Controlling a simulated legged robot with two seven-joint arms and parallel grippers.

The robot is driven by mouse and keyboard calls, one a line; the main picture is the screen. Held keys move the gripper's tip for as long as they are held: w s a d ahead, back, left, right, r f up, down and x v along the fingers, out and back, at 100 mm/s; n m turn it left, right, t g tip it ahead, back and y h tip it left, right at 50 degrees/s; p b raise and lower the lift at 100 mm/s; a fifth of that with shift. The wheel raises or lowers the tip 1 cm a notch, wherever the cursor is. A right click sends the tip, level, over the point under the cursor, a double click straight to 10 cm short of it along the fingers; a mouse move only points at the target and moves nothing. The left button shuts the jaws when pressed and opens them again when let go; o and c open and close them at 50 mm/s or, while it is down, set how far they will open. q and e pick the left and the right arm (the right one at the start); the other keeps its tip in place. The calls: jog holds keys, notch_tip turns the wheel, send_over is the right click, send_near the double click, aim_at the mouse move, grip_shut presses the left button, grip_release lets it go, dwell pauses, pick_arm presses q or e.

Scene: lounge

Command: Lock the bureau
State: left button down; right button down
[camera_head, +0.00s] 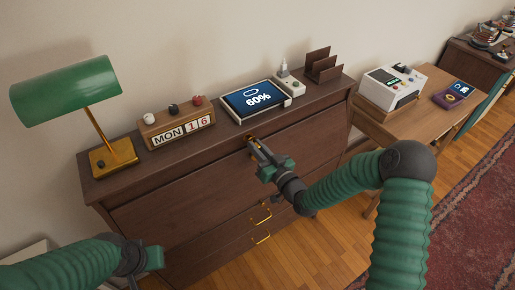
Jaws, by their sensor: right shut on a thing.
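The bureau (165,212) is a dark wooden chest against the wall. Its upper front panel is closed, and brass handles (261,214) show on drawers lower down. My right gripper (252,143) is at the upper edge of the bureau's front, near the middle. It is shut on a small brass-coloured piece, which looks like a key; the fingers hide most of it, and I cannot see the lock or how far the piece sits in. My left gripper (138,268) is low at the left, in front of the bureau and apart from it; its jaws are not clear.
On the bureau top stand a green lamp (70,92), a calendar block (176,128), a tablet on a dock (257,98) and a wooden letter rack (322,66). A desk (432,92) with a white machine (392,88) stands to the right. The floor in front is clear.

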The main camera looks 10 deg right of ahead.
jog(key=shift+f+n+b, duration=0.25)
jog(key=shift+n+b, duration=0.4)
jog(key=shift+n, duration=0.55)
jog(key=c, duration=1.6)
grip_release()
jog(key=shift+w, duration=0.1)
jog(key=shift+o, duration=1.3)
jog(key=shift+w+d, duration=0.1)
jog(key=shift+d, duration=0.1)
jog(key=shift+a+r, duration=0.15)
jog(key=shift+a, duration=0.05)
jog(key=shift+o, duration=0.2)
jog(key=shift+o, duration=1)
jog(key=shift+r, duration=0.1)
